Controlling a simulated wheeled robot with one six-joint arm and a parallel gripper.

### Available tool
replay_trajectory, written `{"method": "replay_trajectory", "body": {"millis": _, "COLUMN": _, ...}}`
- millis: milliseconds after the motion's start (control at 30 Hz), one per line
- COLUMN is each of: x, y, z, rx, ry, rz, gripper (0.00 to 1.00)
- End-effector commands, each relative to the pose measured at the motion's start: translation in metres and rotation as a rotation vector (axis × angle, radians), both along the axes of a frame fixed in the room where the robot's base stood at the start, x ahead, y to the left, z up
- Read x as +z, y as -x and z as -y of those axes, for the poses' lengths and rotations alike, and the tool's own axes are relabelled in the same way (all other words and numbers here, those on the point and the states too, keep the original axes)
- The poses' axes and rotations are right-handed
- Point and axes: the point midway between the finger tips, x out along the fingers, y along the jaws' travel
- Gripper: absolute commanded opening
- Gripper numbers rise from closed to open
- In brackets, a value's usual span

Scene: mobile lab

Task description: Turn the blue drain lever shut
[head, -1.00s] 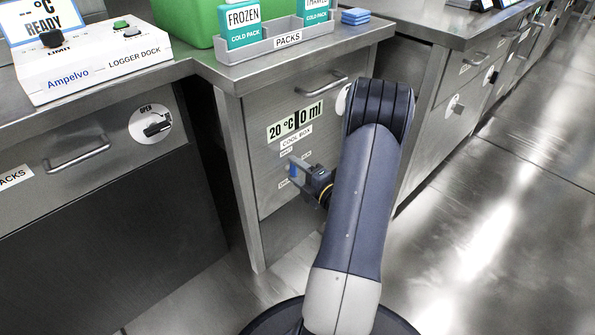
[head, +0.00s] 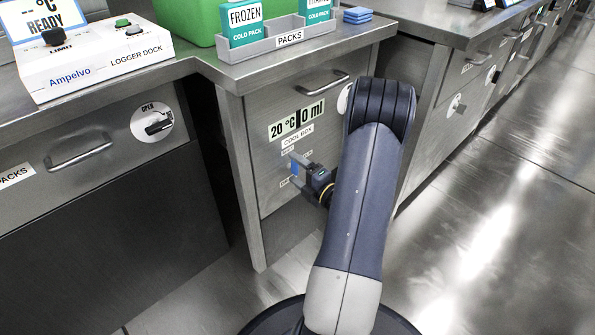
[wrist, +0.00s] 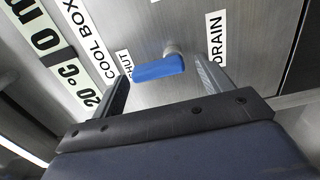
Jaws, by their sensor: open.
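The blue drain lever (wrist: 158,69) is on the steel front of the cool box (head: 262,165). In the wrist view its free end lies close to the SHUT label (wrist: 124,65), and the DRAIN label (wrist: 215,40) is on the other side of the pivot. My gripper (wrist: 162,72) is open, with one finger on each side of the lever. Gaps show between the lever and the fingers, and it is not gripped. In the head view the lever (head: 295,168) is a small blue patch between the fingers, partly hidden by them.
A drawer handle (head: 321,91) and a 20 °C / 0 ml display (head: 296,118) are above the lever. A counter with a packs tray (head: 262,48) overhangs it. A cabinet with an OPEN dial (head: 152,123) stands to the left. Free floor (head: 480,240) lies to the right.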

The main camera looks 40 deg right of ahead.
Motion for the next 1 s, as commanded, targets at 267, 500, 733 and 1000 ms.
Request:
{"method": "replay_trajectory", "body": {"millis": 267, "x": 0.001, "y": 0.004, "z": 0.001, "rx": -0.001, "ry": 0.000, "rz": 0.000, "gripper": 0.75}}
{"method": "replay_trajectory", "body": {"millis": 500, "x": 0.002, "y": 0.039, "z": 0.005, "rx": -0.006, "ry": -0.003, "rz": -0.002, "gripper": 0.75}}
{"method": "replay_trajectory", "body": {"millis": 733, "x": 0.002, "y": 0.080, "z": 0.008, "rx": -0.006, "ry": -0.003, "rz": 0.000, "gripper": 0.75}}
{"method": "replay_trajectory", "body": {"millis": 1000, "x": 0.001, "y": 0.105, "z": 0.009, "rx": -0.002, "ry": -0.001, "rz": 0.000, "gripper": 0.75}}
